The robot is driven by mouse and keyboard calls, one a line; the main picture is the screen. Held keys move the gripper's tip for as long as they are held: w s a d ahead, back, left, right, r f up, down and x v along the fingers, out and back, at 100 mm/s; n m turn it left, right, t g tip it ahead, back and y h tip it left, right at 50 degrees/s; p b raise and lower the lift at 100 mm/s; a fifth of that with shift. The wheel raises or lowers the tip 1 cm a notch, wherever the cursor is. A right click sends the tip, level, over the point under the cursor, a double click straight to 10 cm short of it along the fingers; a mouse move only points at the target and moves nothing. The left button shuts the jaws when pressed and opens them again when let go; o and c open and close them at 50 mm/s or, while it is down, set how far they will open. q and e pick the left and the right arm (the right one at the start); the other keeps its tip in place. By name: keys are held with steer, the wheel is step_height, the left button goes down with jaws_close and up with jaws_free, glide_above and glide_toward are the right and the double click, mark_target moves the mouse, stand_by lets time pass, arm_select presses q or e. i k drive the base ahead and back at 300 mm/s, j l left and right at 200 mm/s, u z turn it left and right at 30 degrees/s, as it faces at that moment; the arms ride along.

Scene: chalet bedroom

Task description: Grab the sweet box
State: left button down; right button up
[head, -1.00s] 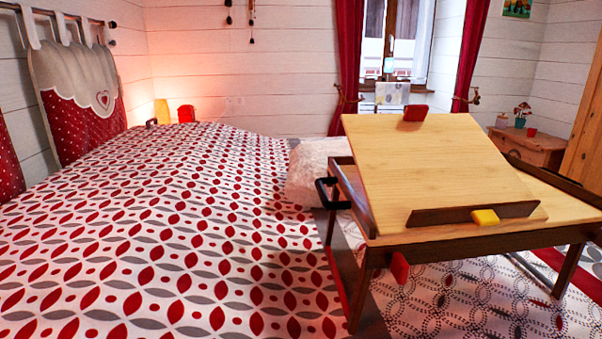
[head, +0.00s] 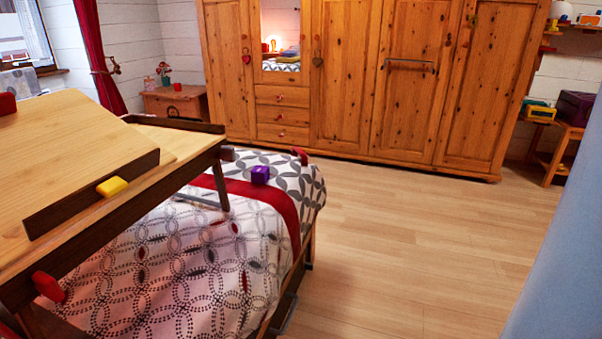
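I cannot tell for sure which thing is the sweet box. A small purple box (head: 260,175) with a faint mark on its front lies on the bed, near the red stripe by the bed's foot. A larger dark purple box (head: 575,108) sits on a small wooden shelf unit at the right edge. Neither of my grippers is in view.
A wooden bed table (head: 60,150) with a tilted top and a yellow block (head: 112,187) stands on the bed (head: 190,270) at left. A wooden wardrobe (head: 350,90) lines the back. The wooden floor (head: 410,235) is clear. A blue-grey surface (head: 560,230) fills the right edge.

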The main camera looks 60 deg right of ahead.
mark_target(260, 174)
steer(key=z, duration=1.45)
steer(key=i+l+u, duration=0.1)
steer(key=u, duration=0.35)
steer(key=i+l+u, duration=0.1)
steer(key=u, duration=0.4)
steer(key=i+l+u, duration=0.1)
steer(key=u, duration=0.35)
steer(key=k+l, duration=0.05)
